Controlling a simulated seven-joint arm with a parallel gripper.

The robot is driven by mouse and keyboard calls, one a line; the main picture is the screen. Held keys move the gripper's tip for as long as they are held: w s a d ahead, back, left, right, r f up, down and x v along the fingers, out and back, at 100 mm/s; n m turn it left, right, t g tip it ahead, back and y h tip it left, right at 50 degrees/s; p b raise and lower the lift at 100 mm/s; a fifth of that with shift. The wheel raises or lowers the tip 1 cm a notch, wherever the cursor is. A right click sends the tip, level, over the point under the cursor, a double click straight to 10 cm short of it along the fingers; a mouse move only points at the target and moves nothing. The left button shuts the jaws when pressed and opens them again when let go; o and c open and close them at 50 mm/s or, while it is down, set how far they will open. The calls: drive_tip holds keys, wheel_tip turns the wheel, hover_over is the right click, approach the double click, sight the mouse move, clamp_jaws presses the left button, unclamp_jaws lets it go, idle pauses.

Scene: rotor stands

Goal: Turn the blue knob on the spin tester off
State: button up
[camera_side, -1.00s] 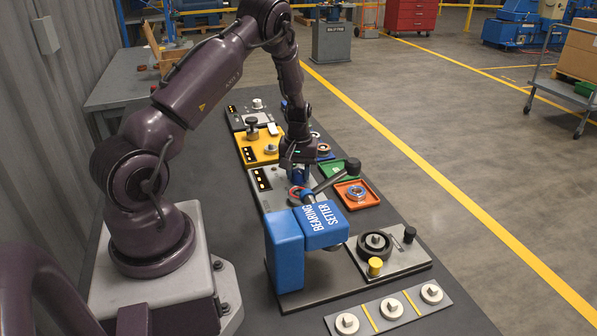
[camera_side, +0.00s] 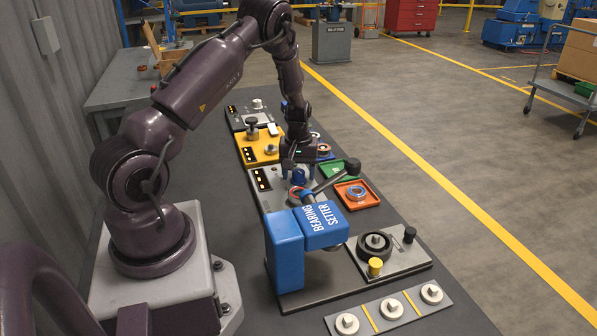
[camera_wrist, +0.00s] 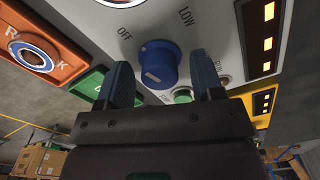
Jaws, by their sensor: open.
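The blue knob (camera_wrist: 158,64) sits on the light grey face of the spin tester (camera_wrist: 215,30) in the wrist view. A pale pointer mark shows on the knob's lower left side. The labels OFF and LOW are printed above it, and other lettering is partly hidden. My gripper (camera_wrist: 161,82) is open, with one dark blue finger on each side of the knob and a gap visible to each. In the side view my gripper (camera_side: 299,176) is low over the spin tester (camera_side: 256,172); I cannot make out the knob there.
The blue bearing setter (camera_side: 285,245) stands close in front of my gripper. A dark lever (camera_side: 334,178) with a black ball end reaches over a green tray (camera_side: 335,170). An orange tray (camera_side: 367,197) holding a bearing lies to the right. A yellow unit (camera_side: 252,140) is behind.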

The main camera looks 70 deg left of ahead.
sight(297, 171)
wheel_tip(297, 171, up, 13)
idle(0.5)
drive_tip(key=s+d+r+m+t, duration=0.2)
drive_tip(key=s+d+r+m, duration=0.2)
drive_tip(key=d, duration=0.5)
drive_tip(key=s+d+r+m+t, duration=0.1)
drive_tip(key=s+d+r+m, duration=0.4)
drive_tip(key=d+r, duration=0.3)
drive_tip(key=s+d+r+m+t, duration=0.2)
drive_tip(key=s+d+r+m, duration=0.2)
drive_tip(key=d, duration=0.7)
wheel_tip(297, 171, up, 2)
drive_tip(key=shift+s+d+r+m+t, duration=0.2)
drive_tip(key=shift+d+m+t, duration=0.1)
drive_tip(key=shift+d, duration=0.05)
